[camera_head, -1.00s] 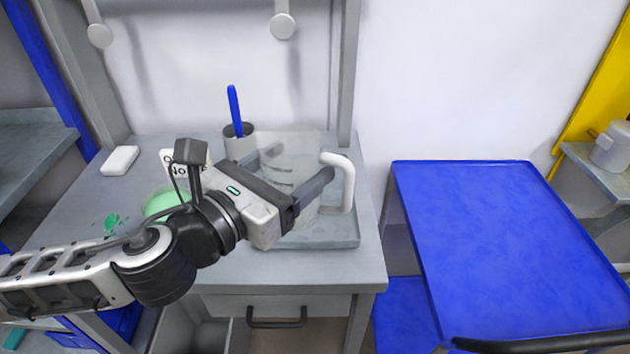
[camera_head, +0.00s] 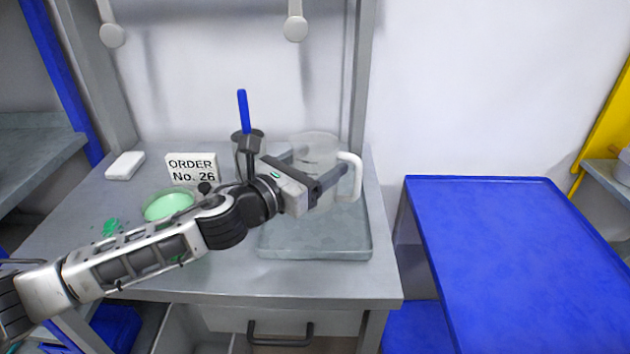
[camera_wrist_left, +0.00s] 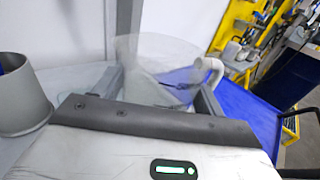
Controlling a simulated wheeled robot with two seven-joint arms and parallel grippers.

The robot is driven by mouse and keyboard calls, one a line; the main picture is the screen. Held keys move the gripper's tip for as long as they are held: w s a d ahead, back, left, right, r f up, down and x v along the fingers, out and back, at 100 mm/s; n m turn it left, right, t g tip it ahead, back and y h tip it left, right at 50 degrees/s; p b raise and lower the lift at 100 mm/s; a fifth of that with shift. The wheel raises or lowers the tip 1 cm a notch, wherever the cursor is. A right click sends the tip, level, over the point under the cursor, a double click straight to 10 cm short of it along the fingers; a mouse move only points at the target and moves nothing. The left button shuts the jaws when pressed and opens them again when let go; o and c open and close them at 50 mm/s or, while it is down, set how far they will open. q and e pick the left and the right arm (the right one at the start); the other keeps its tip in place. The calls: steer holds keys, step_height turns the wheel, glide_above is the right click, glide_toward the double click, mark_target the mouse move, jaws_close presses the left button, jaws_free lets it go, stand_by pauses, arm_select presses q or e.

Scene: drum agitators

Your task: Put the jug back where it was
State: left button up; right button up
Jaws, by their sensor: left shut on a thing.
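The jug (camera_head: 318,147) is clear with a white handle (camera_head: 352,178). It stands upright over the back part of a shallow grey tray (camera_head: 315,246) on the workbench; I cannot tell whether it touches the tray. My left gripper (camera_head: 322,178) is shut on the jug, its fingers on either side of the body. In the left wrist view the jug (camera_wrist_left: 160,55) shows between the fingers, its handle to the right. My right gripper is out of view.
A grey cup (camera_head: 247,140) with a blue tool stands just left of the jug. An order sign (camera_head: 192,166), a green bowl (camera_head: 168,205), a green spill (camera_head: 112,227) and a white block (camera_head: 125,165) lie further left. A blue cart (camera_head: 510,250) stands right.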

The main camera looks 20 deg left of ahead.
arm_select(q)
steer(key=f, duration=0.3)
steer(key=shift+w+f+b, duration=0.2)
steer(key=shift+f+b, duration=0.1)
steer(key=shift+b, duration=0.05)
steer(key=shift+f, duration=0.1)
steer(key=o, duration=1.1)
